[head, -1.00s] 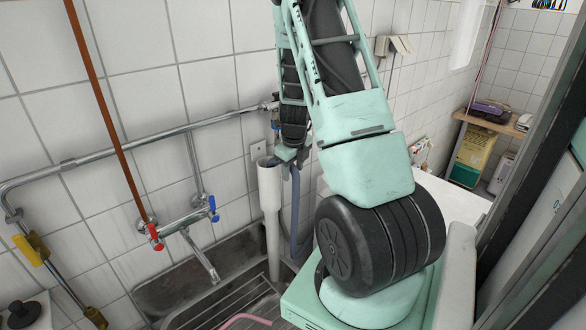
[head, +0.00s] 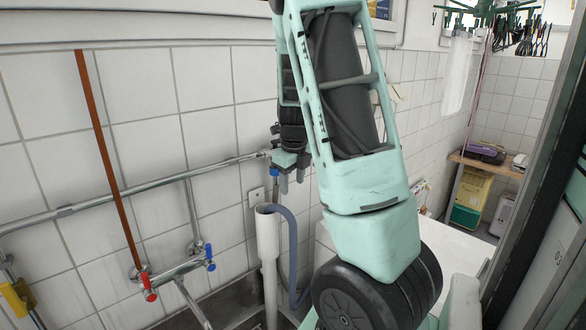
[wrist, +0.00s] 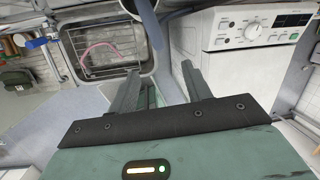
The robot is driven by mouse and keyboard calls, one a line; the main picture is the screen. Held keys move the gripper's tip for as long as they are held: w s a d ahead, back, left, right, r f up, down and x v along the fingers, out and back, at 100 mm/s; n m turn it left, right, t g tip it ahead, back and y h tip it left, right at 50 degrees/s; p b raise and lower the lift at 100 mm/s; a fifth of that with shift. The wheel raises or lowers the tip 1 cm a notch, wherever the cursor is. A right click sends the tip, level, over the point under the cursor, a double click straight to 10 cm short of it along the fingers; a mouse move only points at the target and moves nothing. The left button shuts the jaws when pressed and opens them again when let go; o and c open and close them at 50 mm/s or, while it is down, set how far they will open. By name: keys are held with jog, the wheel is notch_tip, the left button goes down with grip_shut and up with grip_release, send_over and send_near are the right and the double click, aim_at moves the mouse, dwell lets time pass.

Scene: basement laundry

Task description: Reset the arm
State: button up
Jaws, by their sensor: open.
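My arm rises in the middle of the head view and bends back down behind its own upper links. My gripper (head: 291,181) hangs at its end, small and partly hidden by the arm, with fingers pointing down in front of the tiled wall. It is just above and right of the top of a white upright pipe (head: 268,238). In the wrist view my gripper (wrist: 160,84) shows two dark fingers spread apart with nothing between them. Beyond them are the sink and a white washing machine (wrist: 245,68).
The metal sink (wrist: 148,62) holds a rack and a pink hose (wrist: 98,50). A grey-blue hose (head: 294,255) loops from the upright pipe. A tap with red and blue handles (head: 178,268) and a brown vertical pipe (head: 105,160) are left. A wooden shelf (head: 500,164) stands far right.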

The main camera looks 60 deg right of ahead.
jog(key=v, duration=0.4)
jog(key=w+a+f+n+y+b, duration=0.1)
jog(key=w+a+f+n+b, duration=0.15)
jog(key=a+n, duration=1.05)
jog(key=w+a+f+n+y+b, duration=0.1)
jog(key=w+a+f+n+y, duration=0.15)
jog(key=a+n, duration=1)
jog(key=s+a+f+n+b, duration=0.1)
jog(key=s+a+f+n, duration=0.1)
jog(key=s+a+n, duration=0.7)
jog(key=s+a+f+n+g+h+b, duration=0.1)
jog(key=s+a+f+n, duration=0.1)
jog(key=s+a+n, duration=0.7)
jog(key=a+n, duration=0.2)
jog(key=a, duration=0.3)
jog(key=shift+a+f+g+b, duration=0.2)
jog(key=shift+a+g+b, duration=0.05)
jog(key=shift+g+b, duration=0.05)
jog(key=shift+w, duration=0.1)
